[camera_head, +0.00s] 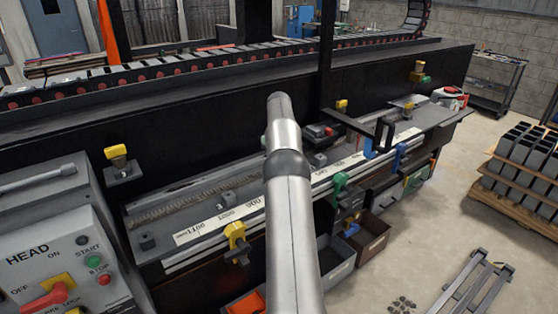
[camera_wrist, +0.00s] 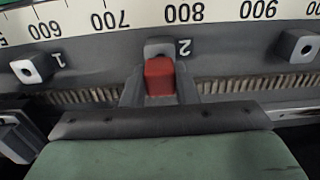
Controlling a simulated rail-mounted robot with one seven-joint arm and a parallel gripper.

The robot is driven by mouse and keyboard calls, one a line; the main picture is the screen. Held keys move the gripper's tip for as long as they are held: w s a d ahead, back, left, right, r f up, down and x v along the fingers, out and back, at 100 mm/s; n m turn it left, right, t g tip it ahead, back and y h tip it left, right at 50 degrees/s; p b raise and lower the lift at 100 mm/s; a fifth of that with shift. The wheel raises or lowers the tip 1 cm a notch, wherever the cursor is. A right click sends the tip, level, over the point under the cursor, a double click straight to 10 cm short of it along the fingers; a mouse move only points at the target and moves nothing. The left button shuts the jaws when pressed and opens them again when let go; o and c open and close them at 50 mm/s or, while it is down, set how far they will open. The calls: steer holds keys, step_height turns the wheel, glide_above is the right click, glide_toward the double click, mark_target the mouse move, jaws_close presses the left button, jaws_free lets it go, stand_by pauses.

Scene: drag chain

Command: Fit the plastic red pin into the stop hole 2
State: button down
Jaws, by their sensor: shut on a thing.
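In the wrist view, the red plastic pin (camera_wrist: 159,78) is held between the two fingers of my gripper (camera_wrist: 160,84), which is shut on it. The pin is right in front of the grey stop block (camera_wrist: 158,47) marked 2, below it in the picture. The pin's far end and the hole of block 2 are not visible, so I cannot tell whether the pin is in the hole. In the head view, my arm covers the gripper and pin.
Grey stop blocks with open holes stand left (camera_wrist: 30,70), marked 1, and right (camera_wrist: 298,46) of block 2. A numbered scale (camera_wrist: 220,12) and a ribbed strip (camera_wrist: 240,88) run alongside. In the head view, yellow (camera_head: 236,235) and green (camera_head: 340,183) clamps line the bench's front edge.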

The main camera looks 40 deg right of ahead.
steer(key=shift+f+b, duration=0.5)
steer(key=shift+f, duration=0.7)
steer(key=c, duration=1.1)
jaws_free()
steer(key=shift+o, duration=0.2)
steer(key=shift+r, duration=0.1)
